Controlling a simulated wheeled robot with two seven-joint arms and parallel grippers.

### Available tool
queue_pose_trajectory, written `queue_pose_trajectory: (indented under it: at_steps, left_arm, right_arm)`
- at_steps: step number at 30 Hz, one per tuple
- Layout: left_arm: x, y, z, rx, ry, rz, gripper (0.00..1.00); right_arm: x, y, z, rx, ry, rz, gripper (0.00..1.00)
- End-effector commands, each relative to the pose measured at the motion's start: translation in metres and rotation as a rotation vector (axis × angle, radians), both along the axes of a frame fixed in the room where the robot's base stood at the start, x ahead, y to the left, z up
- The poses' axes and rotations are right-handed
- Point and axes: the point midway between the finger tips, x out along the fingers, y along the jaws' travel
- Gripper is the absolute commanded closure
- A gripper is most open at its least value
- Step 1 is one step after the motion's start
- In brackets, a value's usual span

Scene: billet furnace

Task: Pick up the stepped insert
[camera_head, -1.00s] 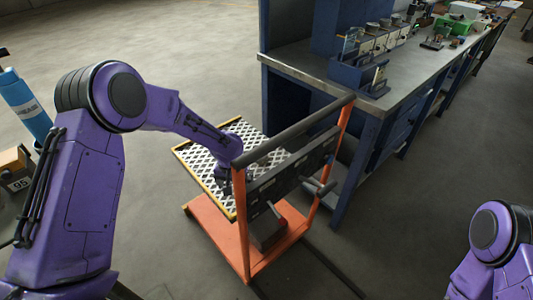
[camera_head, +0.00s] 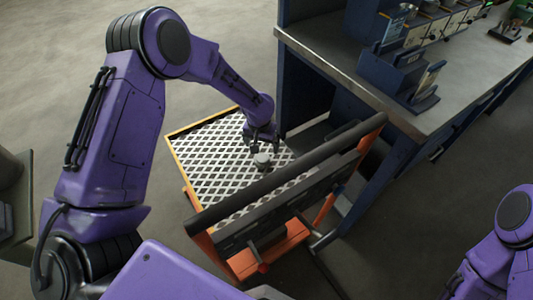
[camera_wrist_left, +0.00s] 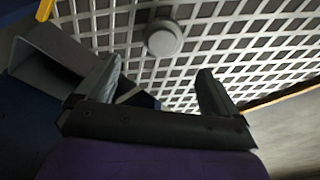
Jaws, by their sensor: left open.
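The stepped insert (camera_head: 262,160), a small round grey piece with a smaller disc on top, sits on the white lattice surface of the cart (camera_head: 215,150). In the left wrist view the insert (camera_wrist_left: 164,38) shows just beyond the fingertips, roughly centred between them. My left gripper (camera_head: 262,136) is open and empty, pointing down close to the insert on its far side in the head view. Its two fingers are spread apart in the left wrist view (camera_wrist_left: 158,72). I cannot tell whether a finger touches the insert. My right gripper is out of view.
The cart's dark push bar (camera_head: 290,178) and orange frame (camera_head: 200,238) stand on the near side of the lattice. A blue workbench (camera_head: 440,95) with equipment is close on the right. A dark grey box-like part (camera_wrist_left: 55,50) lies left in the left wrist view.

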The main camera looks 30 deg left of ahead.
Motion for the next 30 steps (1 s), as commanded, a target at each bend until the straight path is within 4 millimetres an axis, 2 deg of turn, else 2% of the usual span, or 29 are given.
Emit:
queue_pose_trajectory:
  at_steps: [1,3,8,15,23,30]
  left_arm:
    - [0.001,0.000,-0.012,0.000,0.003,-0.001,0.05]
    - [0.004,0.000,-0.023,0.000,0.003,-0.001,0.05]
    - [0.005,0.002,-0.042,-0.001,0.004,0.001,0.05]
    - [0.007,0.005,-0.082,-0.001,0.003,0.002,0.05]
    - [0.008,0.005,-0.085,-0.001,0.001,0.003,0.05]
    - [0.008,0.006,-0.085,0.000,0.001,0.003,0.83]
  right_arm:
    - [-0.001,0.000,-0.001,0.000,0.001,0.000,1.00]
    - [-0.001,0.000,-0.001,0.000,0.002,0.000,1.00]
    - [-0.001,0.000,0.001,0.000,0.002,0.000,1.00]
    - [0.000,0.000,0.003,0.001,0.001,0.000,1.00]
    - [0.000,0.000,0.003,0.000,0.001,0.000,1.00]
    - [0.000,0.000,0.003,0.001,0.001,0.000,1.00]
